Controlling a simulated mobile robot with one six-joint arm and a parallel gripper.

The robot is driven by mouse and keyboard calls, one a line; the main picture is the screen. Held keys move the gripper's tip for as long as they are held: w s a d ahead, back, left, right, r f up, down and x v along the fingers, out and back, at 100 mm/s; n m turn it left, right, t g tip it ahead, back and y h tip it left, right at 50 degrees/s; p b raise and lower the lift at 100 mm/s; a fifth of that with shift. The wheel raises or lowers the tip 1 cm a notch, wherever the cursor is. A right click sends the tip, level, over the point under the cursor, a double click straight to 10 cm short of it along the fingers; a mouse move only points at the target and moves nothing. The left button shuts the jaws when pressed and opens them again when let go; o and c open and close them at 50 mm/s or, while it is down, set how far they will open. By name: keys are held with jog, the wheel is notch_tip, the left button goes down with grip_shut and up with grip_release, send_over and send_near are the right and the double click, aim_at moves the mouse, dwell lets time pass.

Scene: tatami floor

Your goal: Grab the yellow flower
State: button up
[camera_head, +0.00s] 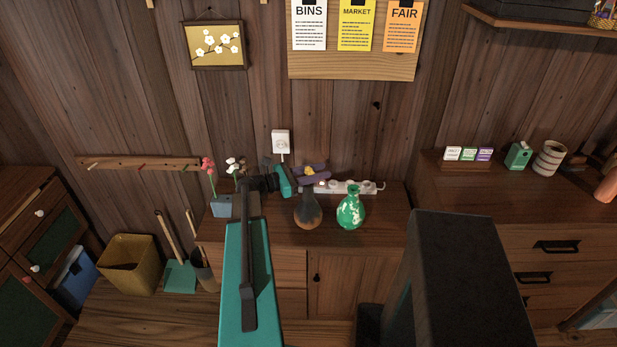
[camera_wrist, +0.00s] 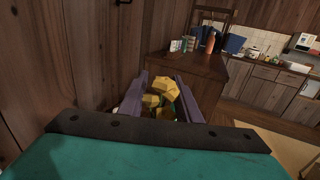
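The yellow flower (camera_wrist: 166,88) shows between the two purple fingers of my gripper (camera_wrist: 162,78) in the wrist view. In the head view only a small yellow patch of the flower (camera_head: 309,170) shows between the fingers. My gripper (camera_head: 328,174) reaches to the right above a dark vase with a brown base (camera_head: 307,212). The fingers are apart, one on each side of the flower. I see no clear grip on it. The stem is mostly hidden by the gripper.
A green and white vase (camera_head: 351,210) stands right of the dark vase on the wooden cabinet. A white power strip (camera_head: 350,187) lies behind. Red flowers (camera_head: 208,165) and white flowers (camera_head: 235,164) stand at the left. The plank wall is close behind.

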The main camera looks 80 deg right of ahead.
jog(key=c, duration=0.6)
jog(key=shift+r, duration=0.1)
notch_tip(320, 180, up, 10)
jog(key=b, duration=0.3)
dwell(0.4)
dwell(0.5)
